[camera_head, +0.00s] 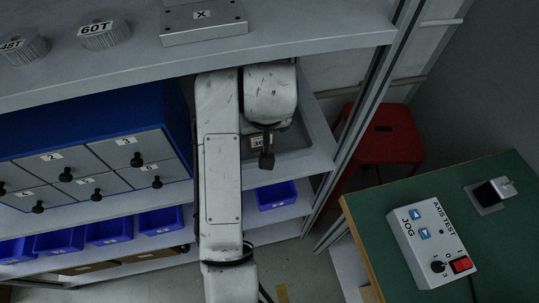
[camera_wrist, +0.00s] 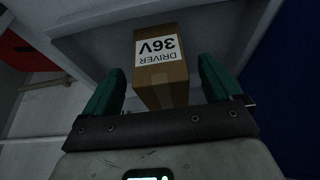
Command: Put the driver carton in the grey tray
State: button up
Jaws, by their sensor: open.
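The driver carton (camera_wrist: 160,88) is a brown box with a white label reading "DRIVER 36V", upside down in the wrist view. It appears to stand inside the grey tray (camera_wrist: 86,50), whose pale walls surround it. My gripper (camera_wrist: 161,72) is open, with one green finger on each side of the carton and visible gaps between. Contact of the carton's underside with the tray floor is hidden.
A blue cabinet with grey numbered drawers (camera_head: 128,152) stands left of my arm. The upper shelf (camera_head: 300,36) overhangs the tray. Blue bins (camera_head: 276,195) sit on a lower shelf. A red stool (camera_head: 382,135) and a green bench (camera_head: 365,215) with a control box (camera_head: 432,242) are at right.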

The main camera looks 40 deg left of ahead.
jog(key=s+d, duration=0.2)
jog(key=d, duration=0.1)
jog(key=s+d, duration=0.3)
jog(key=shift+s+d+b, duration=0.1)
jog(key=shift+s+b, duration=0.05)
jog(key=shift+b, duration=0.15)
